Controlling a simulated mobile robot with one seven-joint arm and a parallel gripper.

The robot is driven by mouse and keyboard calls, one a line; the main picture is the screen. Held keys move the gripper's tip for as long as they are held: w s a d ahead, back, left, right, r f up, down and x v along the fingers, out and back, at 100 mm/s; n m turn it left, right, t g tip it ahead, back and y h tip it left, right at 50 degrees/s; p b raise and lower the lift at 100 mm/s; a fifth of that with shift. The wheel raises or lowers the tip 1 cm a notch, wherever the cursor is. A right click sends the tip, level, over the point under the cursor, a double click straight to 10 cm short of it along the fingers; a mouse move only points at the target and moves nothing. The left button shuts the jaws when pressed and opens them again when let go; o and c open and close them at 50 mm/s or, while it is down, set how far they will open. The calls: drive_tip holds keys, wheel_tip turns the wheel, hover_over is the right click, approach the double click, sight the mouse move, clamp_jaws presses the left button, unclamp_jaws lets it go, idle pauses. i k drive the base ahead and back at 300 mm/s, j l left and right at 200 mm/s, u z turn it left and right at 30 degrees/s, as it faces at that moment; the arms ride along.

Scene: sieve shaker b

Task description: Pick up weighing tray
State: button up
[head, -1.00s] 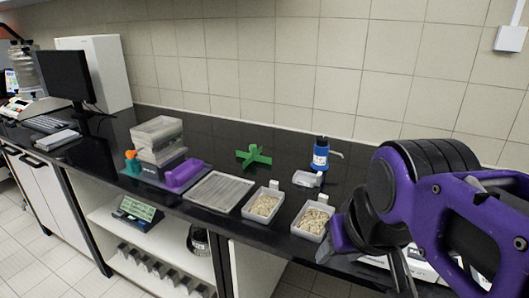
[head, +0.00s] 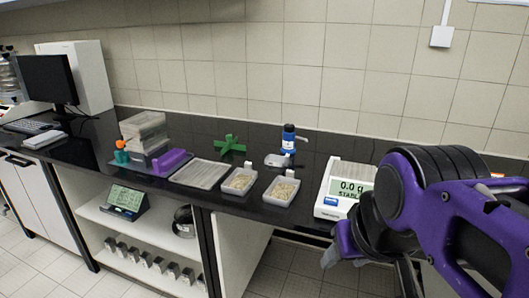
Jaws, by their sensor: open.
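Two white trays of pale granules stand side by side on the black bench, a left one (head: 226,190) and a right one (head: 270,198). A small, pale, shallow tray (head: 277,161) lies behind them beside a blue bottle. I cannot tell for sure which of these is the weighing tray. My gripper (head: 366,270) is in the lower right of the head view, in front of the bench and right of the trays. It is open, touches no tray, and is partly hidden by my purple arm.
A balance (head: 331,209) reading 0.0 g stands right of the trays, partly behind my arm. Open shelves lie below.

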sight(278, 158)
drive_tip(key=z, duration=1.3)
drive_tip(key=k+j+z, duration=0.1)
drive_tip(key=j+z, duration=0.15)
drive_tip(key=j, duration=1.1)
drive_tip(key=k+j, duration=0.15)
drive_tip(key=j, duration=1)
drive_tip(key=k+j, duration=0.15)
drive_tip(key=k+j+u, duration=0.1)
drive_tip(key=j, duration=0.2)
drive_tip(key=k+l+u, duration=0.1)
drive_tip(key=l, duration=0.2)
drive_tip(key=k+l, duration=0.2)
drive_tip(key=i+j, duration=0.15)
drive_tip(key=j, duration=0.2)
drive_tip(key=i+j+z, duration=0.1)
drive_tip(key=j, duration=0.2)
drive_tip(key=i+j, duration=0.15)
drive_tip(key=j, duration=0.2)
drive_tip(key=z, duration=0.05)
